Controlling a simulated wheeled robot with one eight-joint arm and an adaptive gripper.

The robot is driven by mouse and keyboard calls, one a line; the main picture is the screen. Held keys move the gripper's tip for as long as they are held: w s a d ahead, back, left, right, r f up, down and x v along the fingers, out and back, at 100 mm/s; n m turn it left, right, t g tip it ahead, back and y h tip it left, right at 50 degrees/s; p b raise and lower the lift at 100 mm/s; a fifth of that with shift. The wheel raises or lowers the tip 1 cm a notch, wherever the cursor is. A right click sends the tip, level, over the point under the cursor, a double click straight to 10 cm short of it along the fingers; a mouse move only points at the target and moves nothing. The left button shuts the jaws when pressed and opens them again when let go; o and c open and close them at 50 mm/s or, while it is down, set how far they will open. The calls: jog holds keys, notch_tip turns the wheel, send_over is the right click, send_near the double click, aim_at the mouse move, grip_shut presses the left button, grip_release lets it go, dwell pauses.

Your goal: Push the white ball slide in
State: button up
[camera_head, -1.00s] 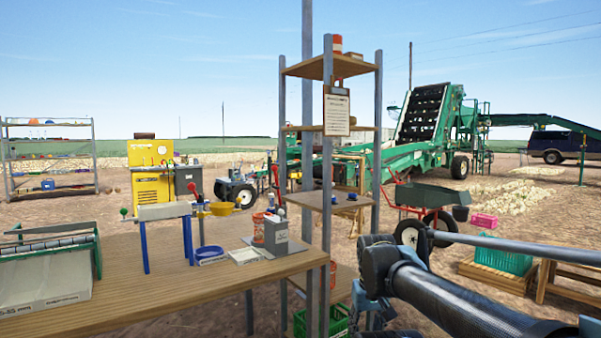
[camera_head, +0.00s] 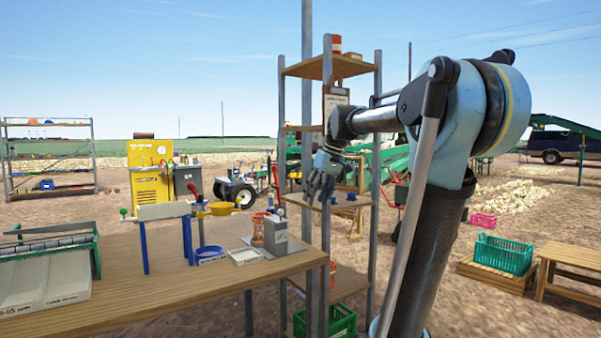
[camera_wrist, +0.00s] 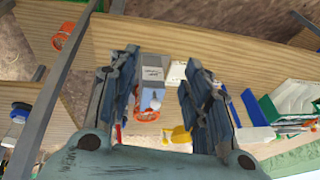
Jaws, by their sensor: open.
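A grey upright box (camera_head: 276,236) stands near the right end of the wooden workbench (camera_head: 160,290). The grey box also shows in the wrist view (camera_wrist: 153,72), between my fingers. A small white ball (camera_wrist: 155,104) shows at the lower part of this box in the wrist view. I cannot make out the ball in the head view. My gripper (camera_head: 320,182) is open and empty in the air, above and to the right of the box in the head view. In the wrist view its two spread fingers (camera_wrist: 161,60) frame the box, and I see no contact.
An orange cylinder (camera_head: 258,230) stands beside the box. A yellow bowl (camera_head: 222,209), a blue dish (camera_head: 210,254) and a device with a red-ball lever (camera_head: 192,188) are to its left. A shelf rack with tall posts (camera_head: 377,150) stands close by my gripper.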

jog(key=w+a+r+n+y, duration=0.1)
jog(key=w+a+r, duration=0.2)
jog(key=w+r, duration=0.15)
jog(key=w+a+r+n, duration=0.1)
jog(key=w+a+r, duration=0.15)
jog(key=w, duration=0.35)
send_near(276, 217)
jog(key=s+f, duration=0.1)
jog(key=f, duration=0.1)
jog(key=s+a+f, duration=0.1)
jog(key=s+f, duration=0.1)
jog(key=shift+s+f, duration=0.2)
jog(key=shift+s, duration=0.05)
grip_shut()
jog(key=shift+w, duration=0.15)
jog(key=shift+w+a, duration=0.45)
jog(key=shift+w, duration=0.25)
jog(key=shift+w+a, duration=0.4)
jog(key=shift+w, duration=0.3)
jog(key=shift+w+a, duration=0.45)
jog(key=shift+w, duration=0.25)
